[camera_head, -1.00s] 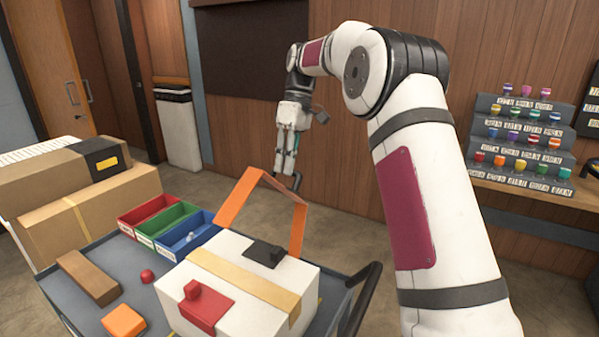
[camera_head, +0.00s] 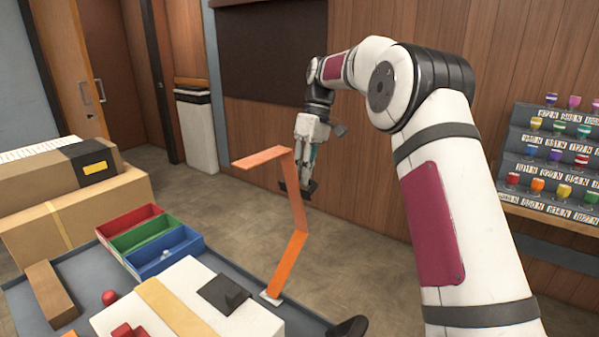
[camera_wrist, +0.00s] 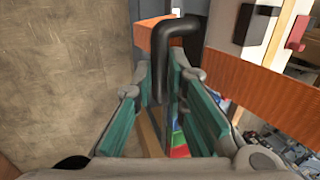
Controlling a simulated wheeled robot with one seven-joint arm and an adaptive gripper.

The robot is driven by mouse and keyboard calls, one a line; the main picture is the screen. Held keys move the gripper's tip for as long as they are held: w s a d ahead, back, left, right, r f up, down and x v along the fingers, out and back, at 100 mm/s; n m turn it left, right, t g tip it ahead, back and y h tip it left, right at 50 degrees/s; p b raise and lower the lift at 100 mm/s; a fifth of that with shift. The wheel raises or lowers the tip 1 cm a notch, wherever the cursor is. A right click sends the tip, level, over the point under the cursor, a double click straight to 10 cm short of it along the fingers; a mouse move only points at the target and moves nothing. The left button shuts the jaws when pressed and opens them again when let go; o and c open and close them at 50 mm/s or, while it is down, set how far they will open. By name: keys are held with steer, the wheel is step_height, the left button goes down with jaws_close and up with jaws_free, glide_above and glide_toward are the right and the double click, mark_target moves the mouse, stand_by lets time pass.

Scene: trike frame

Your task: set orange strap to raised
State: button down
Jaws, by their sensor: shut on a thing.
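The orange strap (camera_head: 298,195) is a jointed band rising from a small pale base beside the white box (camera_head: 210,300). Its lower part leans, its middle stands nearly upright and its end part (camera_head: 262,156) points left, nearly level, clear above the box. In the wrist view, orange strap pieces (camera_wrist: 262,85) show right of and behind the fingers. My gripper (camera_head: 308,178) is just right of the strap's upright part. In the wrist view, its teal fingers (camera_wrist: 163,75) are closed around a black bent handle (camera_wrist: 182,28). The handle's join to the strap is hidden.
Red, green and blue bins (camera_head: 150,242) stand left of the box on the grey cart. A black block (camera_head: 224,294) sits on the box top. Cardboard boxes (camera_head: 75,212) stand at the left. A shelf of coloured cups (camera_head: 553,150) is at the right. Floor behind the strap is clear.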

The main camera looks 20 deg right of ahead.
steer(key=shift+w+d+f, duration=0.5)
steer(key=shift+d, duration=0.2)
steer(key=c, duration=1.6)
jaws_free()
steer(key=shift+r, duration=0.1)
steer(key=v, duration=0.7)
steer(key=shift+r, duration=0.2)
steer(key=shift+d, duration=0.1)
